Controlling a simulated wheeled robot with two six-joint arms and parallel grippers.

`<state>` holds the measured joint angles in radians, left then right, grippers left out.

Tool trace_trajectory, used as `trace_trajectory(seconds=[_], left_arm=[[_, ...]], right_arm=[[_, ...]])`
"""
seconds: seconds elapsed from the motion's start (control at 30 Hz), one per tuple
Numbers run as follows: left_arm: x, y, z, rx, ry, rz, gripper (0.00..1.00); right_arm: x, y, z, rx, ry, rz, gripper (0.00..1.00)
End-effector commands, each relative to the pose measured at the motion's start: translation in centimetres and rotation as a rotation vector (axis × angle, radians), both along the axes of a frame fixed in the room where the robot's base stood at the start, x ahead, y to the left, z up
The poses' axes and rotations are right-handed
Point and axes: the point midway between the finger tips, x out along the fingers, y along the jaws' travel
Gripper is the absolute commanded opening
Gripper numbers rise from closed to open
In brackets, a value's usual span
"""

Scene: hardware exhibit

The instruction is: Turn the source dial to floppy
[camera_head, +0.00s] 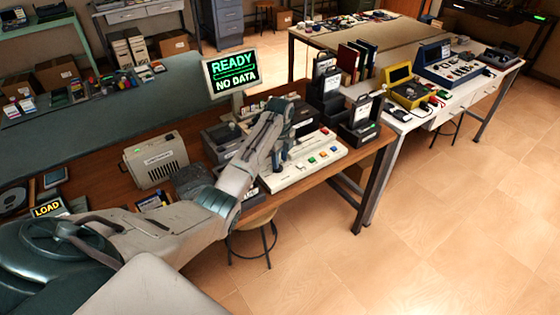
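A pale control panel (325,155) with red, yellow, green and blue buttons lies on the wooden bench, right of centre. My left arm reaches in from the lower left and bends over the bench. My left gripper (280,163) points down over the left part of this panel. Its fingers are small and partly hidden by the wrist, so I cannot tell whether they are open or touching anything. I cannot make out the source dial or its label; the gripper and forearm cover part of the panel. A screen (232,72) behind reads "READY" and "NO DATA". My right gripper is not in view.
Dark boxy devices (359,120) stand just right of and behind the panel. A beige case (157,160) and a "LOAD" sign (47,209) are to the left on the bench. A stool (252,240) stands below. The tiled floor at right is clear.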

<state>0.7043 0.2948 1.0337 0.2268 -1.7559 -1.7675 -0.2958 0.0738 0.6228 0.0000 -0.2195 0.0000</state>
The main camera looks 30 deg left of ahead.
Motion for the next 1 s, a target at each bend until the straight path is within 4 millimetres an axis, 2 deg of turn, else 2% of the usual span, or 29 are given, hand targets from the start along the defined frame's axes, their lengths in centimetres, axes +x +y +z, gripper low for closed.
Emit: trace_trajectory(seconds=[0.2,0.5,0.53,0.7,1.0], left_arm=[[0.0,0.0,-2.1,0.000,0.001,0.001,0.35],[0.0,0.0,-2.4,0.000,-0.001,0.001,0.35],[0.0,0.0,-2.4,0.000,-0.001,0.001,0.34],[0.0,0.0,-2.4,0.000,-0.001,0.001,0.00],[0.0,0.0,-2.4,0.000,0.000,0.018,0.00]], right_arm=[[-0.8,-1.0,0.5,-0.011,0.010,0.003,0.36],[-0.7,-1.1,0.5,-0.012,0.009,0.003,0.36],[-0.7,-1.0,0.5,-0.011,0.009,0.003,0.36],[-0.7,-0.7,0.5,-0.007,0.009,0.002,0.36],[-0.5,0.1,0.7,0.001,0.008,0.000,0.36]])
